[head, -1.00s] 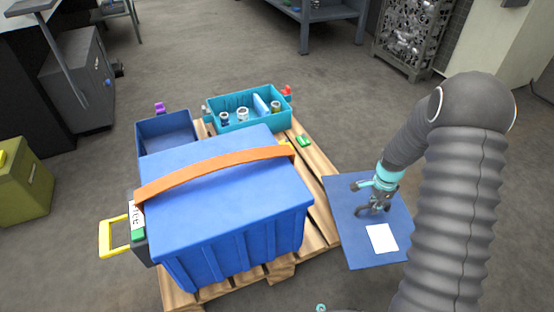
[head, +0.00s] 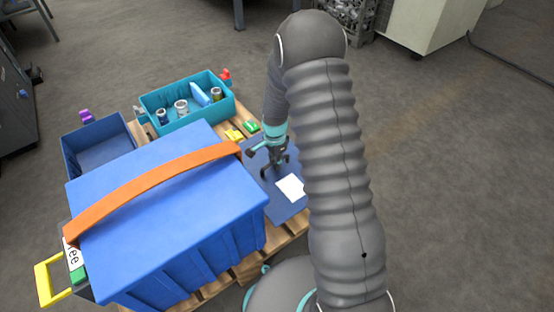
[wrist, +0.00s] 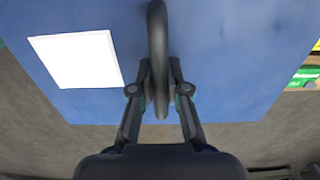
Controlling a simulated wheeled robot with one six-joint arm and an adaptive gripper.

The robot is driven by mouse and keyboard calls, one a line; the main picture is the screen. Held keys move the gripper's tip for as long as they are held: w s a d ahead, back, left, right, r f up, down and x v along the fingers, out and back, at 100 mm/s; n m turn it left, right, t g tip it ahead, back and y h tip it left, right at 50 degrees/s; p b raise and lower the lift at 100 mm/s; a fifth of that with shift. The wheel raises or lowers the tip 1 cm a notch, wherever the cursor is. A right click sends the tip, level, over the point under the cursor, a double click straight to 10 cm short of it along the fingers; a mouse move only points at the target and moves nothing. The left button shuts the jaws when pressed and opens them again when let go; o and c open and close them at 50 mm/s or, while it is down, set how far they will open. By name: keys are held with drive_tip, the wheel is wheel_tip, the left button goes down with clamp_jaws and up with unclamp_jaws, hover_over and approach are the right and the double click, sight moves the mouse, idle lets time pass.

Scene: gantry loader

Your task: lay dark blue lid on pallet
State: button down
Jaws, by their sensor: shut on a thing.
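The dark blue lid (head: 277,206) is a flat panel with a white label (head: 290,187) and a dark arched handle (wrist: 157,40). My gripper (head: 275,168) is shut on this handle, and the wrist view shows a finger (wrist: 160,82) on each side of it. The lid also fills the upper wrist view (wrist: 225,80). In the head view it overlaps the right part of the wooden pallet (head: 283,238). I cannot tell whether it touches the pallet. My arm hides its right side.
A large blue box (head: 160,195) with an orange strap (head: 150,190) takes up much of the pallet. Behind it are an open dark blue bin (head: 98,150) and a teal bin (head: 190,122) holding jars. Yellow (head: 234,135) and green (head: 251,127) pieces lie near the lid. Floor is clear at right.

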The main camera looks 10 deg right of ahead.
sight(275, 172)
drive_tip(key=shift+d+f+b, duration=0.1)
drive_tip(key=shift+f+b, duration=1.6)
drive_tip(key=shift+f, duration=1.2)
drive_tip(key=shift+f+b, duration=0.15)
drive_tip(key=shift+b, duration=0.15)
drive_tip(key=shift+f, duration=0.35)
drive_tip(key=c, duration=1.1)
unclamp_jaws()
wheel_tip(275, 172, up, 12)
drive_tip(key=shift+r, duration=0.1)
